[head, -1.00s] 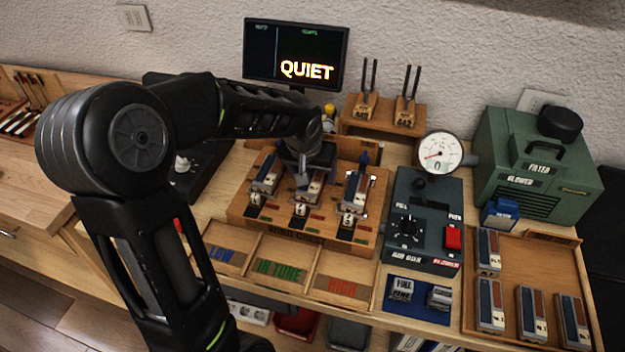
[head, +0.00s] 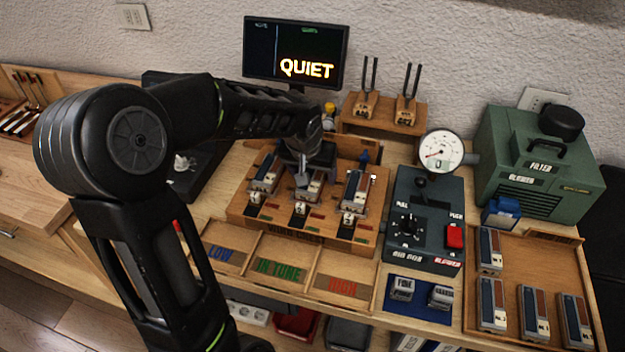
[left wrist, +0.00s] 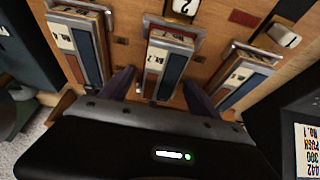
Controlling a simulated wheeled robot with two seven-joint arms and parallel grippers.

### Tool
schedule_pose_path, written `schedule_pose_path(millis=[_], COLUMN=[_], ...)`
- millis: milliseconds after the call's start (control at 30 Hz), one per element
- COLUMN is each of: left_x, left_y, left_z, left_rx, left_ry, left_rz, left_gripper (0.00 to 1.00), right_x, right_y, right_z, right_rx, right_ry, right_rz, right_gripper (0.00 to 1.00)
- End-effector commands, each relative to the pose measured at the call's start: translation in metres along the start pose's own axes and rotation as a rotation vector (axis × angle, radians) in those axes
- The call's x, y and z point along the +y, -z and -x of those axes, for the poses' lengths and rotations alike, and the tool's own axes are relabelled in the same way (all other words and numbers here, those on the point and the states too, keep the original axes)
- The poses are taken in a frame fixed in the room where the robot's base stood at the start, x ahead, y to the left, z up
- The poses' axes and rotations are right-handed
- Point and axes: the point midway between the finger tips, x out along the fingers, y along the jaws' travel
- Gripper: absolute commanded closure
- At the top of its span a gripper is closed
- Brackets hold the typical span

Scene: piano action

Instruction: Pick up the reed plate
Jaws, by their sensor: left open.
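Three reed plates stand in the slots of the wooden wind chest (head: 366,243): a left one (head: 266,174), a middle one (head: 312,192) and a right one (head: 355,188). Each has a metal body with blue and reddish strips. My left gripper (head: 303,180) is over the middle plate and partly hides it in the head view. In the left wrist view, its open fingers (left wrist: 160,92) are on either side of the middle plate (left wrist: 168,62), with gaps visible. The other plates flank it there. My right gripper is not in view.
Three sorting bins, LOW, IN TUNE (head: 281,268) and HIGH, lie empty in front of the chest. A dark control box (head: 425,225) and a gauge (head: 441,152) stand right of it. The monitor (head: 295,54) reads QUIET.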

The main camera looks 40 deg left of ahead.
Motion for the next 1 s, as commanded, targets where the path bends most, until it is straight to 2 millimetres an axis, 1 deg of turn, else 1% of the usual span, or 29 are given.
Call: schedule_pose_path(millis=[267,1000], left_x=[0.0,0.0001], left_y=[0.0001,-0.0001], left_z=[0.0002,0.0], left_rx=[0.0,0.0], left_ry=[0.0,0.0], left_rz=[0.0,0.0], left_gripper=[0.3,0.9], right_x=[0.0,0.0], right_y=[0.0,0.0], right_z=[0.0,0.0], right_rx=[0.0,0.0], right_ry=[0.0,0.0], right_rz=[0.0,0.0], right_gripper=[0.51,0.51])
